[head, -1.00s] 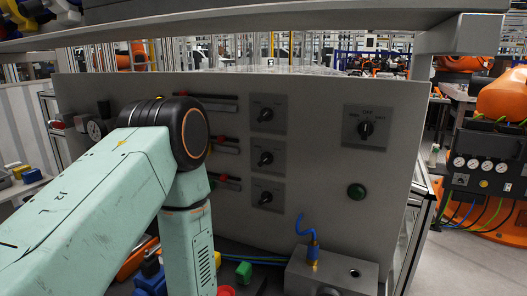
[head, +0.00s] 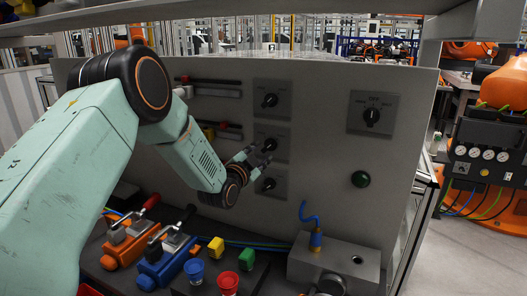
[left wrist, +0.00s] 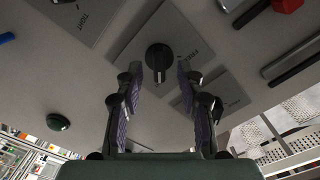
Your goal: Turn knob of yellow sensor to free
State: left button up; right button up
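A grey upright panel carries a column of three black knobs on grey plates: an upper knob (head: 270,100), a middle knob (head: 269,145) and a lower knob (head: 268,184). Their labels are too small to read in the head view, and I cannot tell which belongs to the yellow sensor. My left gripper (head: 257,154) is in front of the panel by the middle knob. In the left wrist view, a round black knob (left wrist: 159,57) lies just beyond and between the fingertips of my left gripper (left wrist: 158,75). The fingers are spread, with no grip visible. My right gripper is not in view.
Sliders (head: 215,128) sit left of the knobs. A larger knob (head: 371,117) and a green button (head: 360,179) are on the right. A grey block (head: 333,265) with a blue cable stands below. Orange and blue clamps (head: 125,245) and colored blocks crowd the bench.

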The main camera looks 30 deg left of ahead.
aim_at(269, 147)
pick_arm(q)
jog(key=shift+w+d+r, duration=0.15)
jog(key=shift+w, duration=0.35)
jog(key=shift+w+d+r, duration=0.1)
jog(key=shift+w, duration=0.35)
jog(key=shift+w+a+f, duration=0.25)
jog(key=shift+w+f, duration=0.05)
jog(key=shift+w, duration=0.2)
jog(key=shift+s+d+r, duration=0.2)
jog(key=shift+s+r, duration=0.05)
jog(key=c, duration=0.3)
jog(key=shift+a+f, duration=0.1)
grip_shut()
